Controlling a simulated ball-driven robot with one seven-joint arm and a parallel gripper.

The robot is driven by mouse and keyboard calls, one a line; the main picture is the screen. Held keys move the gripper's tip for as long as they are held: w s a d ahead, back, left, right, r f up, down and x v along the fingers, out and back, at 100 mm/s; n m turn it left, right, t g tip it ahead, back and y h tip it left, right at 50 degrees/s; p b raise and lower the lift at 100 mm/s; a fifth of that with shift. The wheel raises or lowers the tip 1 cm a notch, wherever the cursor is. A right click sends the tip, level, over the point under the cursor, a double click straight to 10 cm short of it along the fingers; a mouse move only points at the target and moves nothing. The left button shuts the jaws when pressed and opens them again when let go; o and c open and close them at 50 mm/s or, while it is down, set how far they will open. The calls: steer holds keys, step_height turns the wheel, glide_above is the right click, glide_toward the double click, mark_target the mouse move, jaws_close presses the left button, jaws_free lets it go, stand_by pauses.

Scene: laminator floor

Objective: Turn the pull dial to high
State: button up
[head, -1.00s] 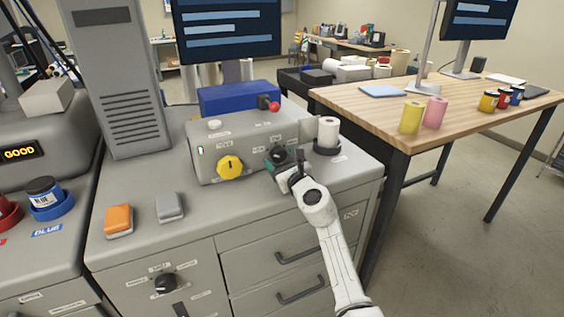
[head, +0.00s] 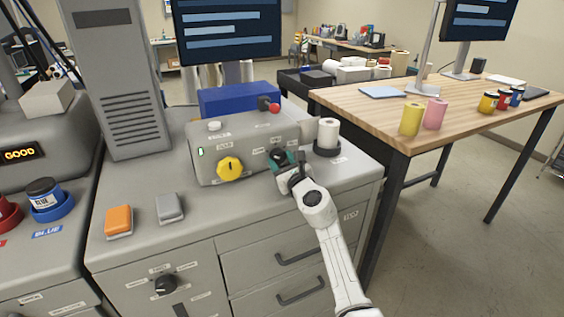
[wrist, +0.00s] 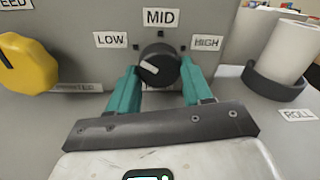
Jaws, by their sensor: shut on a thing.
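The black dial (wrist: 158,65) sits on the front of a grey control box (head: 205,170), under labels LOW (wrist: 110,39), MID (wrist: 158,17) and HIGH (wrist: 207,42). Its white mark is on the left part of its face, on the LOW side. My gripper (wrist: 158,80) has one teal finger on each side of the dial and is shut on it. In the head view the dial (head: 277,155) is partly covered by my gripper (head: 283,160).
A yellow dial (head: 230,168) is left of the black one on the same box. A white roll (head: 328,132) stands in a dark holder just to the right. Orange (head: 119,220) and grey (head: 170,207) blocks lie on the cabinet top to the left.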

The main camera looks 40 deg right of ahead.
steer(key=m+p, duration=0.1)
steer(key=m, duration=1)
steer(key=shift+a+r+y, duration=0.1)
steer(key=shift+y, duration=0.2)
steer(key=m, duration=1.1)
steer(key=shift+m+y, duration=0.3)
steer(key=shift+m, duration=0.1)
steer(key=o, duration=1)
steer(key=shift+r, duration=0.1)
steer(key=shift+o, duration=0.2)
steer(key=shift+s, duration=0.1)
